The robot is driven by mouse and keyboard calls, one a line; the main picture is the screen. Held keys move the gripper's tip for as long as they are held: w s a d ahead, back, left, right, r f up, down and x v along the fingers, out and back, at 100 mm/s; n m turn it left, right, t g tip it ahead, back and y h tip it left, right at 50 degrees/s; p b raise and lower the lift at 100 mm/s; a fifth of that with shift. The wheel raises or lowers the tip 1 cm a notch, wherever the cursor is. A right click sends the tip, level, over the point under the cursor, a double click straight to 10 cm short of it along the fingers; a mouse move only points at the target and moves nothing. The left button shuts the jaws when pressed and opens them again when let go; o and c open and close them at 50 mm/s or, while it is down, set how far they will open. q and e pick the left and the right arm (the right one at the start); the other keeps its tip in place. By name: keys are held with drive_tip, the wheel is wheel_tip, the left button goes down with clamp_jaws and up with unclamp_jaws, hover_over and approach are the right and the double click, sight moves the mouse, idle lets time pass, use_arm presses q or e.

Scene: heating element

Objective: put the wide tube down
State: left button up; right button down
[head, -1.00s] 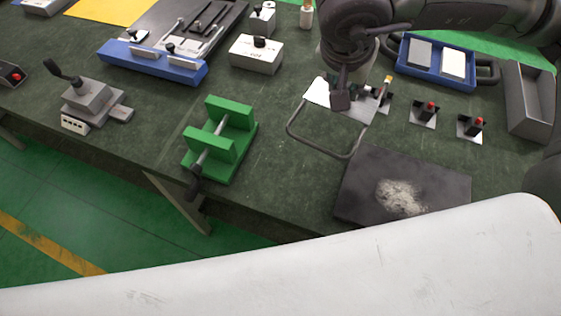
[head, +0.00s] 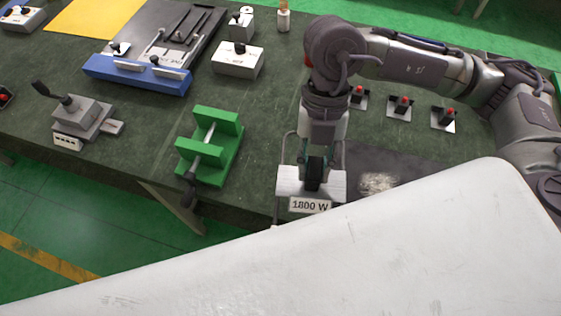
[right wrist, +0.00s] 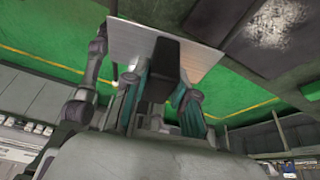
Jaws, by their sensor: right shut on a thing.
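My right gripper (head: 315,165) points down and is shut on the dark block on a pale metal plate. The plate (head: 333,186) carries a label reading 1800 W. I take this plate and the thin bent tube (head: 284,150) beside the gripper as the wide tube; much of the tube is hidden behind my arm. In the right wrist view the dark block (right wrist: 166,62) sits between my gripper's greenish fingers (right wrist: 163,90), against the plate (right wrist: 125,42). Whether anything touches the table is unclear. My left gripper is not in view.
A dark slab with a whitish patch (head: 410,168) lies right of my gripper. A green clamp fixture (head: 225,160) stands to the left. The table's front edge runs close below the plate.

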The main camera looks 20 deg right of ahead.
drive_tip(key=shift+s+m+y, duration=0.3)
drive_tip(key=shift+m, duration=0.3)
drive_tip(key=shift+a+m, duration=0.15)
drive_tip(key=shift+m, duration=0.15)
drive_tip(key=w+f+p, duration=0.1)
drive_tip(key=w+f, duration=0.2)
drive_tip(key=w+a+f+p, duration=0.1)
drive_tip(key=w+f, duration=0.2)
drive_tip(key=w, duration=0.1)
drive_tip(key=w+a+f+p, duration=0.1)
drive_tip(key=w+f+p, duration=0.1)
drive_tip(key=w+f, duration=0.2)
drive_tip(key=shift+w+a+f, duration=0.1)
drive_tip(key=shift+a, duration=0.1)
drive_tip(key=shift+w+f, duration=0.1)
drive_tip(key=shift+f, duration=0.35)
drive_tip(key=c, duration=0.9)
unclamp_jaws()
